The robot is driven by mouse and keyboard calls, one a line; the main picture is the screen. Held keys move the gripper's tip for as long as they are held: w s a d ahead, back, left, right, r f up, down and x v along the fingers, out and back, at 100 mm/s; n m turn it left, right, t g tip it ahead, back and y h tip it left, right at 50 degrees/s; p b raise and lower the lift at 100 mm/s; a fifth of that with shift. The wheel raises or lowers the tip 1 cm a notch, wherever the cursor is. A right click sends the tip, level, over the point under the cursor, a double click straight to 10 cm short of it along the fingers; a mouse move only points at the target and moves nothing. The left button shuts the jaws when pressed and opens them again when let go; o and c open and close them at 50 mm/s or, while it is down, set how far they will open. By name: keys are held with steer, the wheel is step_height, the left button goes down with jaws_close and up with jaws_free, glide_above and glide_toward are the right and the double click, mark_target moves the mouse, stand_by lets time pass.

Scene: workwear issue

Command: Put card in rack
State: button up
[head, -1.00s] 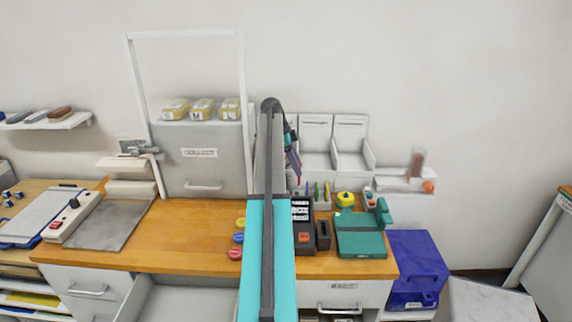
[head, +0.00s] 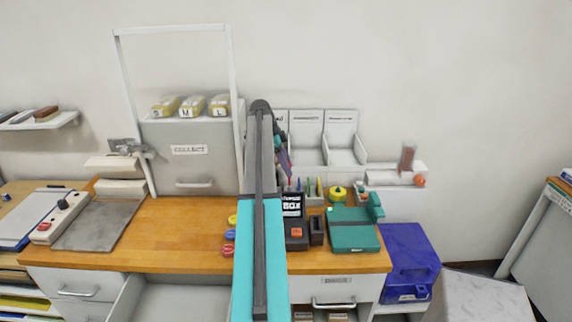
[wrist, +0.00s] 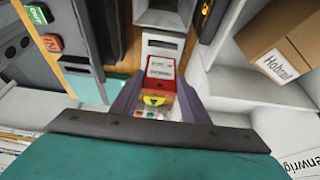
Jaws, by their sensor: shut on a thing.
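My gripper (head: 284,160) hangs at the end of my raised arm, in front of the left part of the white wall rack (head: 308,131). In the wrist view my gripper (wrist: 158,92) has its purple fingers shut on a small card (wrist: 161,68) with white, red and yellow areas. The card lies between the fingers and points away from the wrist. I cannot make it out in the head view. The rack has tall labelled bays side by side; my arm partly hides the leftmost one. I cannot tell whether the card touches the rack.
A carton (wrist: 277,42) sits in a white compartment at the right of the wrist view. Below the rack, the wooden counter (head: 184,230) carries a dark box device (head: 295,240) and a green device (head: 352,237). A grey cabinet (head: 187,160) with bundles on top stands left of my arm.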

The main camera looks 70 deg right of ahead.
steer(key=shift+f+b, duration=0.5)
steer(key=shift+f, duration=1.2)
steer(key=shift+f+b, duration=1.15)
steer(key=shift+f, duration=0.75)
stand_by(2.2)
stand_by(0.4)
steer(key=o, duration=1.1)
steer(key=shift+r, duration=0.2)
